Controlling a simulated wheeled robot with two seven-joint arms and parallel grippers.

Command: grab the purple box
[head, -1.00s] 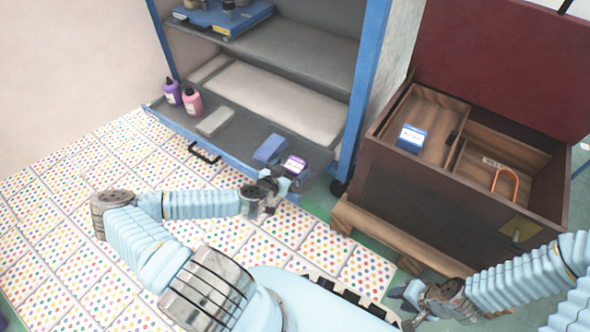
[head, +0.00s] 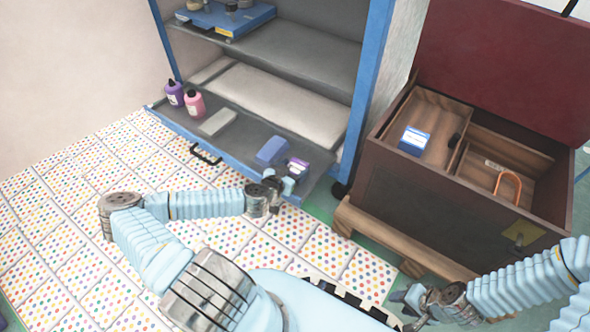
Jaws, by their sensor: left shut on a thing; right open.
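The small purple box (head: 298,167) with a white label is at the right end of the low shelf of the blue cabinet. My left gripper (head: 285,186) reaches it from the front left and is shut on it; the fingers partly hide its near side. Whether the box still touches the shelf I cannot tell. My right gripper (head: 408,299) is open and empty at the lower right, in front of the wooden chest.
A blue box (head: 271,151) lies just left of the purple box. A grey-white block (head: 218,122), a pink bottle (head: 194,103) and a purple bottle (head: 174,93) are further left on the shelf (head: 240,132). The open chest (head: 440,205) stands at right on a pallet.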

